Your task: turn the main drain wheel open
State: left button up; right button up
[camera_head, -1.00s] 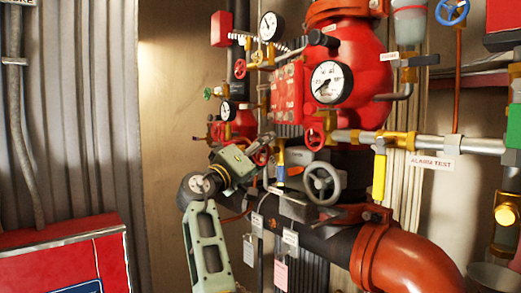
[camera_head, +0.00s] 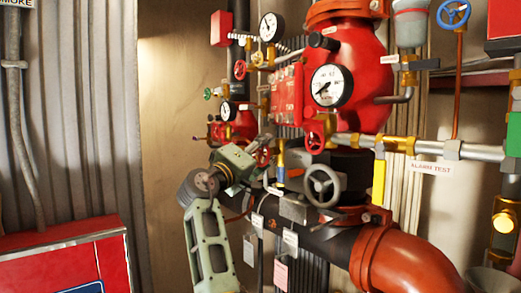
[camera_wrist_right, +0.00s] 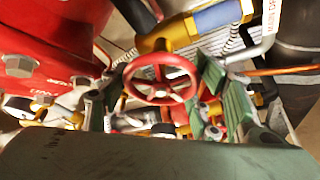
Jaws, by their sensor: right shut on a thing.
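The main drain wheel is a small red spoked handwheel (camera_wrist_right: 160,78) on a brass valve (camera_wrist_right: 168,36). A white label (camera_wrist_right: 270,22) beside it reads "MAIN DR", partly cut off. In the head view part of the red wheel (camera_head: 263,156) shows just right of my right gripper (camera_head: 254,157), which hides the rest. In the wrist view my right gripper (camera_wrist_right: 161,82) has its green fingers on both sides of the wheel rim, shut on it. Exact finger contact is hard to see. My left gripper is not in view.
A grey handwheel (camera_head: 323,185) stands to the right, and another red wheel (camera_head: 315,137) sits above it. Gauges (camera_head: 331,86), brass fittings and hanging tags crowd the area. A thick orange pipe (camera_head: 405,262) lies below right. A red cabinet (camera_head: 65,255) stands lower left.

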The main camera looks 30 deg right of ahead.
jog(key=shift+r, duration=0.15)
jog(key=o, duration=1.1)
jog(key=v, duration=1.2)
